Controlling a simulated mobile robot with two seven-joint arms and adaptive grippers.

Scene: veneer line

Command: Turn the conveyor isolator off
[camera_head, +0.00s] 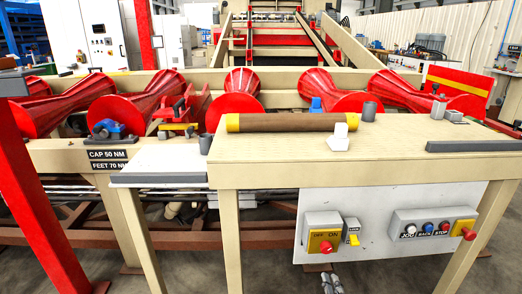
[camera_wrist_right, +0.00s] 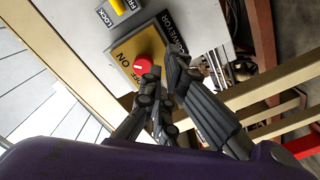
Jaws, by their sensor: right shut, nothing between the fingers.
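The conveyor isolator (camera_head: 322,235) is a grey box on the white panel under the table. It has a yellow plate marked OFF on the left and ON on the right, with a red knob (camera_head: 326,247). In the right wrist view the red knob (camera_wrist_right: 143,63) sits on the yellow plate (camera_wrist_right: 128,52), beside a black CONVEYOR label. The knob's setting cannot be told. My right gripper (camera_head: 331,280) is below the isolator in the head view. In the wrist view its fingertips (camera_wrist_right: 163,74) are together, empty and close to the knob; contact cannot be told. My left gripper is out of view.
A yellow LOCK tab (camera_head: 352,240) is right of the isolator. Further right is a grey box (camera_head: 432,228) with JOG, BACK and STOP buttons. The table (camera_head: 400,150) overhangs the panel, and its legs (camera_head: 228,235) stand on both sides. A brown roll (camera_head: 290,122) lies on top.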

